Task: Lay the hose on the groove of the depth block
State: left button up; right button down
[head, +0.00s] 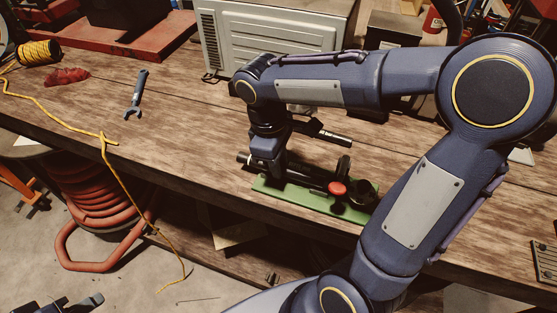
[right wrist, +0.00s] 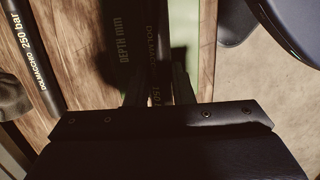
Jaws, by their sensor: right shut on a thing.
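My right gripper (head: 264,170) is shut on a black hose, low over the left end of a green-based fixture (head: 305,200) on the bench. The hose (head: 243,158) pokes out left of the fingers. In the right wrist view, the held hose (right wrist: 161,45), with yellow lettering, runs between the fingers (right wrist: 158,92). Beside it is a dark strip marked "DEPTH mm" (right wrist: 121,42), which I take as the depth block. I cannot tell whether the hose touches the groove. A small part of what seems my left gripper (head: 78,304) shows at the bottom left; its fingers are unclear.
A red knob (head: 337,188) and dark upright parts stand on the fixture's right. Another black hose (right wrist: 32,60) marked "250 bar" lies beside it. A wrench (head: 136,95), yellow cord (head: 60,118) and red rag (head: 66,76) lie left. A pale machine (head: 255,40) stands behind.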

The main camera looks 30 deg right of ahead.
jog(key=shift+f, duration=0.55)
dwell(1.5)
jog(key=c, duration=1.2)
grip_release()
jog(key=shift+o, duration=0.2)
jog(key=shift+r, duration=0.15)
notch_tip(320, 180, up, 8)
jog(key=p, duration=0.7)
